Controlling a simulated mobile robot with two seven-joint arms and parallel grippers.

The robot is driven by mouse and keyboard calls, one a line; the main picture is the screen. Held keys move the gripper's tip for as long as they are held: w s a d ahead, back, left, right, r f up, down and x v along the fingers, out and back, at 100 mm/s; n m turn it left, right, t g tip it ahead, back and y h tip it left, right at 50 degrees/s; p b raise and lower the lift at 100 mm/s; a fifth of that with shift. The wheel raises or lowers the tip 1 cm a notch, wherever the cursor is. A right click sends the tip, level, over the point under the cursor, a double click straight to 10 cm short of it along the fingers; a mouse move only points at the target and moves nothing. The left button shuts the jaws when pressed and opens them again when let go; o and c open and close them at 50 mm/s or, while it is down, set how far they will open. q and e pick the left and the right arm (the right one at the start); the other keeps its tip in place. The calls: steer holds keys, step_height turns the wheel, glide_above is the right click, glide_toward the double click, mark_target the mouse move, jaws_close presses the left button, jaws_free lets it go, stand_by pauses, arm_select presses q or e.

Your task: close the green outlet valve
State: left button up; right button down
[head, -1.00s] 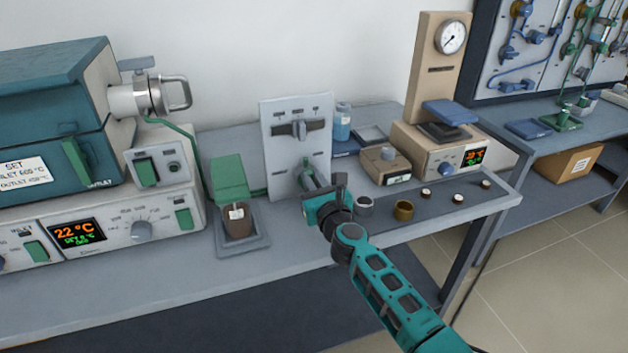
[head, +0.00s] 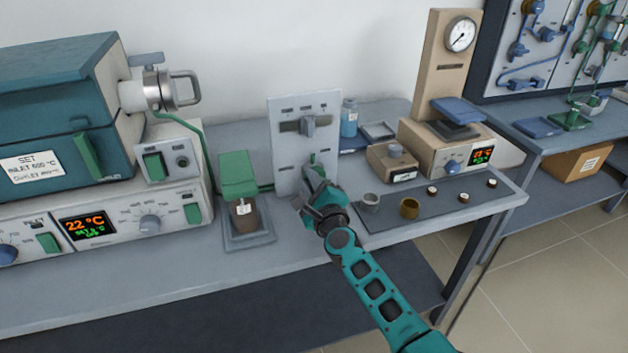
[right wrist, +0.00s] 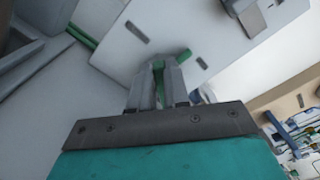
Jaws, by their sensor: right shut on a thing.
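An upright grey panel (head: 283,165) stands on the bench. The green outlet valve (head: 313,159) is low on it, mostly hidden behind my right gripper (head: 314,186). The gripper reaches the panel's lower part from the front and is tilted. In the right wrist view, my gripper's two fingers (right wrist: 158,84) are shut on the green valve handle (right wrist: 158,66), which shows as a thin green strip between them. Another bit of green shows just beyond the fingertips. The handle's exact angle is hard to tell. My left gripper is not in view.

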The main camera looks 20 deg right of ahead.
steer(key=n, duration=0.1)
steer(key=f+n, duration=0.1)
steer(key=n, duration=0.1)
steer(key=shift+a+n, duration=0.2)
steer(key=shift+n, duration=0.1)
steer(key=shift+f+n, duration=0.15)
steer(key=shift+n, duration=0.7)
steer(key=shift+f+n, duration=0.15)
steer(key=shift+n, duration=0.7)
steer(key=c, duration=1.1)
jaws_free()
steer(key=shift+s, duration=0.1)
